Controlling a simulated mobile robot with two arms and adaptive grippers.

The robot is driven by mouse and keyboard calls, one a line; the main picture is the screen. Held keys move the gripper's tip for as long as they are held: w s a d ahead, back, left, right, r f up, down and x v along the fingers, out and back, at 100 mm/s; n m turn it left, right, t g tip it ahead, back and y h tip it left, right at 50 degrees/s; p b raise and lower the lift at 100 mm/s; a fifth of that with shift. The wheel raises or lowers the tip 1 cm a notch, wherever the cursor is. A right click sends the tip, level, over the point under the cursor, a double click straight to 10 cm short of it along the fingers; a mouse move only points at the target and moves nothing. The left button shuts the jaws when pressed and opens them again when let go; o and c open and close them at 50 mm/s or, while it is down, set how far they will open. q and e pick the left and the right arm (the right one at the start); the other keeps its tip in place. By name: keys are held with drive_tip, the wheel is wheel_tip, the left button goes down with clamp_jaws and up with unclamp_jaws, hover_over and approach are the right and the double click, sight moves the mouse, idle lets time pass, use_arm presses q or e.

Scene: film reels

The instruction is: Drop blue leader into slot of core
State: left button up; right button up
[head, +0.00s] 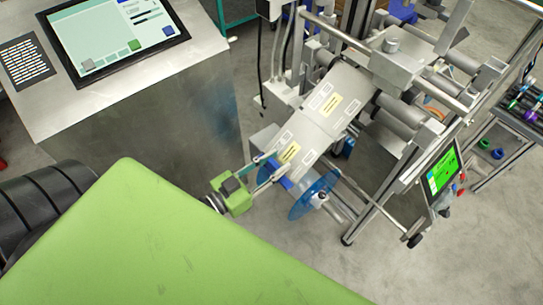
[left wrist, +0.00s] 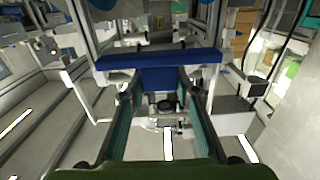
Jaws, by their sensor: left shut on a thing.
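My left gripper (head: 268,172) is at the lower end of the white labelled web (head: 310,130) that hangs from the machine. It is shut on the blue leader (head: 286,183), a small blue piece at the end of that web. In the left wrist view the leader (left wrist: 160,61) is a wide blue bar across both fingertips, with a darker blue panel below it. A translucent blue disc (head: 318,188) stands beside the leader, on a shaft. The core and its slot are not clearly visible. My right gripper is not in view.
The metal machine frame (head: 392,66) with rollers stands behind the web. A small green screen (head: 442,172) is on its right side. A grey cabinet (head: 150,105) with a large display (head: 112,32) stands at left. Grey floor is open below right.

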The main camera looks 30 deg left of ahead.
use_arm(q)
drive_tip(key=w+d+f+b, duration=0.3)
drive_tip(key=w, duration=0.5)
idle(1.4)
drive_tip(key=shift+a, duration=0.1)
idle(0.9)
drive_tip(key=s, duration=0.1)
drive_tip(key=s+a+r+p, duration=0.1)
drive_tip(key=s, duration=0.1)
drive_tip(key=s+p, duration=0.1)
drive_tip(key=shift+s+a+r, duration=0.2)
drive_tip(key=shift+a+r, duration=0.05)
drive_tip(key=shift+r, duration=0.1)
